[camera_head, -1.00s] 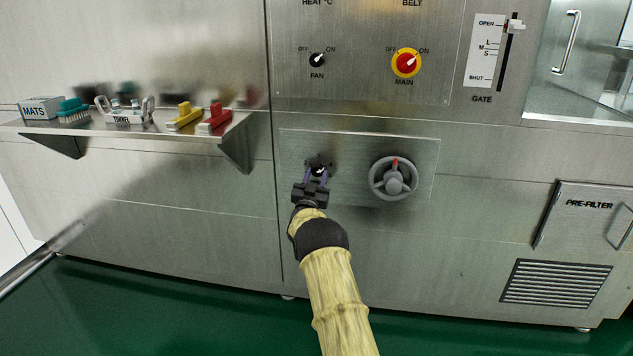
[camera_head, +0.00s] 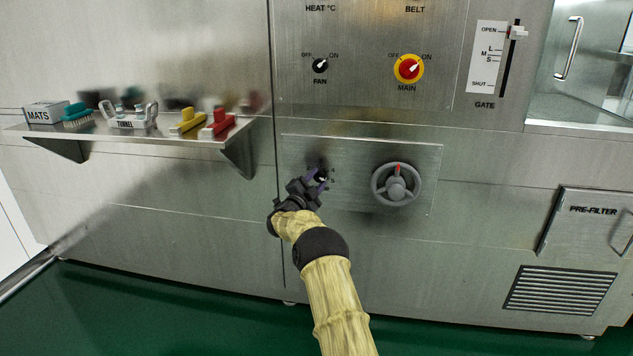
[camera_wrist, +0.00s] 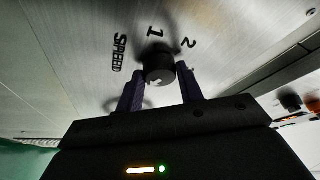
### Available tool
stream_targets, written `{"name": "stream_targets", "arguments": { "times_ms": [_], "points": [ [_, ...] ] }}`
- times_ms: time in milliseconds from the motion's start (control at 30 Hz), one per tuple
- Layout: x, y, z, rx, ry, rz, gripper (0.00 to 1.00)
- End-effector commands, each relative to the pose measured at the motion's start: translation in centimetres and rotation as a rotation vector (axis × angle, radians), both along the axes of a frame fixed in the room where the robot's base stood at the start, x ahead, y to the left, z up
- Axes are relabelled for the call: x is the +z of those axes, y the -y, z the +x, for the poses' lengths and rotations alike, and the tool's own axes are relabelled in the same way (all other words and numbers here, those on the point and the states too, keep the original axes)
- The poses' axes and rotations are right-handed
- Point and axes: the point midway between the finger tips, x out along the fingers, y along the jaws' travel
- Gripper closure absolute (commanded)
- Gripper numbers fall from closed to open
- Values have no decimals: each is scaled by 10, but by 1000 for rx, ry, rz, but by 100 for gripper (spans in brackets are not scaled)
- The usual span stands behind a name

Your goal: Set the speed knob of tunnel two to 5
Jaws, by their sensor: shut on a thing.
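The speed knob (camera_wrist: 159,65) is a small black round knob on a steel panel, with a pale mark on its face. In the wrist view, "SPEED", "1" and "2" are printed around it; no 5 is visible. My gripper (camera_head: 319,178) is shut on the knob, with one purple finger on each side of it. In the head view the gripper hides most of the knob, and the hand is tilted, pointing up and right. I cannot read the knob's setting. No marking that I can read names tunnel two.
A grey handwheel (camera_head: 396,184) with a red mark sits right of the knob on the same plate. Above are the fan switch (camera_head: 320,65), the red main switch (camera_head: 408,68) and the gate slider (camera_head: 517,33). A shelf (camera_head: 150,133) with several items juts out at left.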

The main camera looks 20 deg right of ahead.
Motion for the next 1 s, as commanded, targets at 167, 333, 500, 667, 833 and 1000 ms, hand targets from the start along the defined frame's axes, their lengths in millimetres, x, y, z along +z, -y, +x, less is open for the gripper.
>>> {"name": "stream_targets", "arguments": {
  "times_ms": [167, 333, 500, 667, 833, 1000],
  "points": [
    [-1, 1, 0, -1, 32, 53, 86],
    [-2, 0, 0, -1, 44, 72, 86],
    [-2, 1, 0, -2, 45, 74, 86],
    [-2, 1, 0, -2, 45, 74, 86],
    [-1, 0, 0, -2, 45, 71, 42],
    [0, 0, 0, -1, 46, 71, 42]
  ]
}}
